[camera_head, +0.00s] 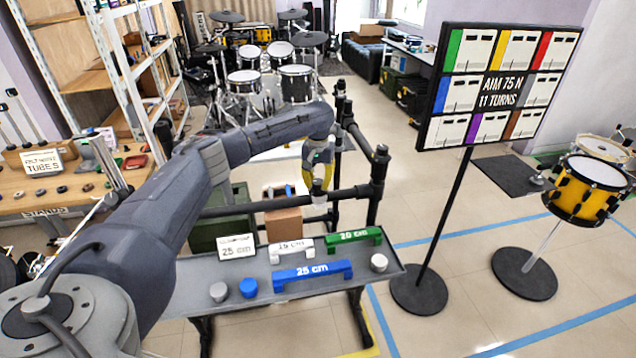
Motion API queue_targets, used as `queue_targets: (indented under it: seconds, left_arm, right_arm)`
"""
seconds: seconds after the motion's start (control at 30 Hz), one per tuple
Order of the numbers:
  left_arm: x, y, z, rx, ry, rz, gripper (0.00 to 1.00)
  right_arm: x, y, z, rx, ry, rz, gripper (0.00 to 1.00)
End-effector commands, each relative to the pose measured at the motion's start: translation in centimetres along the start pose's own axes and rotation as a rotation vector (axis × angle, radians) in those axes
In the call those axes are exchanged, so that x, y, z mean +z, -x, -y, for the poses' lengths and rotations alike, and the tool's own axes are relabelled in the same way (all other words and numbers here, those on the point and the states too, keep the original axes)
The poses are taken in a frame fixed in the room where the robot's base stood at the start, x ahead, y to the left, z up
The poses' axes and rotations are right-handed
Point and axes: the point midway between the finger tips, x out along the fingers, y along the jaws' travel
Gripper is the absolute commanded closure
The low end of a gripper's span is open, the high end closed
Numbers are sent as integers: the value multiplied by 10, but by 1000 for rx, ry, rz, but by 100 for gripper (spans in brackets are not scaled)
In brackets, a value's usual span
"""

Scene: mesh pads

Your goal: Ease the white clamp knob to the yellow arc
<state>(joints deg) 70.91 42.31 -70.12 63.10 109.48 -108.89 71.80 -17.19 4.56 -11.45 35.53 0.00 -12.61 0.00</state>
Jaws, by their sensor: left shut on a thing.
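My left arm reaches from the lower left to a black tubular rack (348,190). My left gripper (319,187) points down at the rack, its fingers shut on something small. That thing is mostly hidden by the fingers; by its place it seems to be the white clamp knob. A yellow patch (307,178) shows beside the fingertips; I cannot tell whether it is the yellow arc or where a knob mark stands against it. My right gripper is not in view.
A grey tray (190,310) in front of the rack holds a blue bar (312,274), a green bar (354,237), a white bar (290,249) and several small round pieces. A sign board (497,87) reads "AIM 75 N 11 TURNS". A wooden bench (60,192) stands left.

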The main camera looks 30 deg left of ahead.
Motion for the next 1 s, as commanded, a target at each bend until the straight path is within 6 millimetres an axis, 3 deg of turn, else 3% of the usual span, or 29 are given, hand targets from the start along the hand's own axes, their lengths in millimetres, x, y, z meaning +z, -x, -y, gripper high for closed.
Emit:
queue_targets:
  seconds: [0.53,0.57,0.6,0.8,1.0]
  left_arm:
    - [0,1,0,1,22,-1,100]
    - [0,1,0,1,22,-1,69]
    - [0,1,0,1,22,-1,65]
    - [0,0,0,0,21,-1,42]
    - [0,0,0,0,21,0,41]
  right_arm:
    - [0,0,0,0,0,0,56]
    - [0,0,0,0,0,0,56]
    - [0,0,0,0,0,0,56]
    - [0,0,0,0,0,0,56]
    - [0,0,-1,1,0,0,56]
